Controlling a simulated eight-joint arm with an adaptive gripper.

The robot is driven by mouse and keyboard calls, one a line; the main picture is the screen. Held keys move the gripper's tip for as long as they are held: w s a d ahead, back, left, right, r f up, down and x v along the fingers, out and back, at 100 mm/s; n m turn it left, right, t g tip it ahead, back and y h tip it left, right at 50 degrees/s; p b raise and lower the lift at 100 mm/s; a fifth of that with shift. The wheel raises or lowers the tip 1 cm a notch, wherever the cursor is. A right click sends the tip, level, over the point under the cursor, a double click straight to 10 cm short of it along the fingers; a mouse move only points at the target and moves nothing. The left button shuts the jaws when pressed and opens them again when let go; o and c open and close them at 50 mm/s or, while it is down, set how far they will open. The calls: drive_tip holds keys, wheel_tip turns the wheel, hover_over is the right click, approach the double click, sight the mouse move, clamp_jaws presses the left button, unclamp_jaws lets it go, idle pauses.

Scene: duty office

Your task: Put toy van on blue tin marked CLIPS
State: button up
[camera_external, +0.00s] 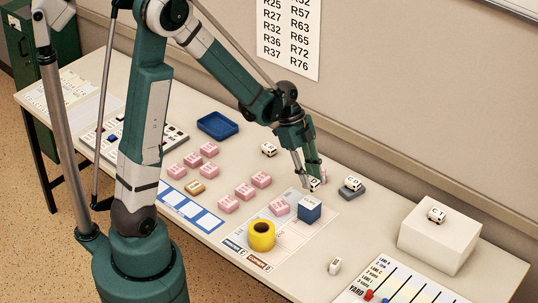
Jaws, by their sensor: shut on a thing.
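My gripper (314,182) is at the middle right of the table, shut on a small white toy van (315,184) with dark lettering too small to read. The fingers hide part of this van. A blue tin (310,210) stands on a printed sheet just below the gripper in the picture. Its marking is too small to read. The van appears just behind and above the tin; I cannot tell whether they touch.
Other white vans sit behind (268,149), on a grey block (352,190), on a white box (435,238) and at the front (335,266). A yellow ring (261,236) and pink blocks (245,191) stand left of the tin. A blue tray (217,125) lies farther back.

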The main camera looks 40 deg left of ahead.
sight(309, 201)
drive_tip(key=shift+f, duration=0.95)
drive_tip(key=shift+f, duration=0.15)
drive_tip(key=shift+f+b, duration=0.3)
drive_tip(key=shift+f, duration=1.65)
drive_tip(key=shift+f, duration=0.2)
drive_tip(key=o, duration=0.9)
drive_tip(key=shift+c, duration=0.2)
drive_tip(key=shift+r, duration=0.3)
drive_tip(key=p+v, duration=0.1)
drive_tip(key=v, duration=1)
drive_tip(key=shift+a+r, duration=0.25)
drive_tip(key=shift+r, duration=0.1)
